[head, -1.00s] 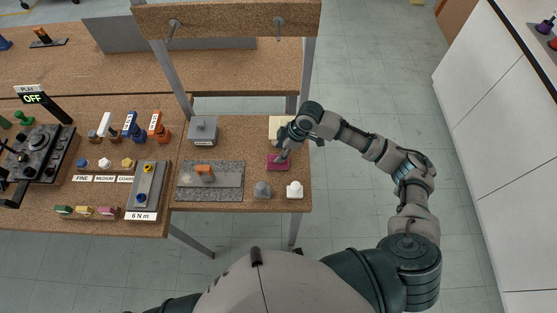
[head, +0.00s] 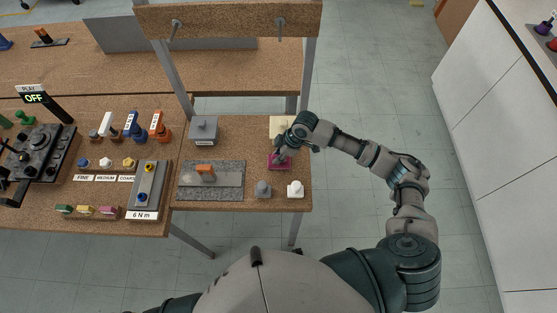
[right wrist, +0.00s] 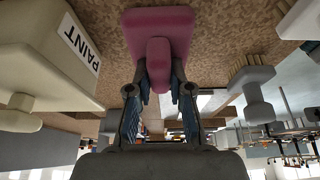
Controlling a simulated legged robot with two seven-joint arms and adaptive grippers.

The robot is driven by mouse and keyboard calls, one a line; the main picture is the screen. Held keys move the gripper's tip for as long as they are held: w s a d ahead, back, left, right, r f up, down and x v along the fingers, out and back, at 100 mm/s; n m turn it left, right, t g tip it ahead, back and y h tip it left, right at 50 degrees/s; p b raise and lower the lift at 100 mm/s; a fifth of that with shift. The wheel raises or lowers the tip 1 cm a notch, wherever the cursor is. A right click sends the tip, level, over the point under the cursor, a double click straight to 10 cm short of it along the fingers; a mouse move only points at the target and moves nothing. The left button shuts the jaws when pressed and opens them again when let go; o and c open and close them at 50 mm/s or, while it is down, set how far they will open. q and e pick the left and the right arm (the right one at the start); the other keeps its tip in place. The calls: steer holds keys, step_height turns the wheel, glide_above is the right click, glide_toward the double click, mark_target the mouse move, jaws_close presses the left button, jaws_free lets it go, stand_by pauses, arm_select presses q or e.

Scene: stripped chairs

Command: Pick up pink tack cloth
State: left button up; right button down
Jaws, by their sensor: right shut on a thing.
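The pink tack cloth (head: 280,167) is a flat magenta pad at the right side of the small cork-topped table. In the right wrist view it has a wide pad (right wrist: 160,20) and a raised pink grip on it. My right gripper (head: 279,155) is over the pad and partly covers it. Its two fingers (right wrist: 159,88) are shut on the raised grip, one on each side. I cannot tell whether the pad is still touching the tabletop. My left gripper is not in view.
A grey knob piece (head: 263,188) and a white one (head: 295,189) stand in front. A grey plate with an orange-handled block (head: 205,169) is to the left, a grey box (head: 203,129) behind it.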

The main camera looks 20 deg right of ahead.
step_height(320, 180, up, 10)
steer(key=shift+f, duration=0.1)
stand_by(0.4)
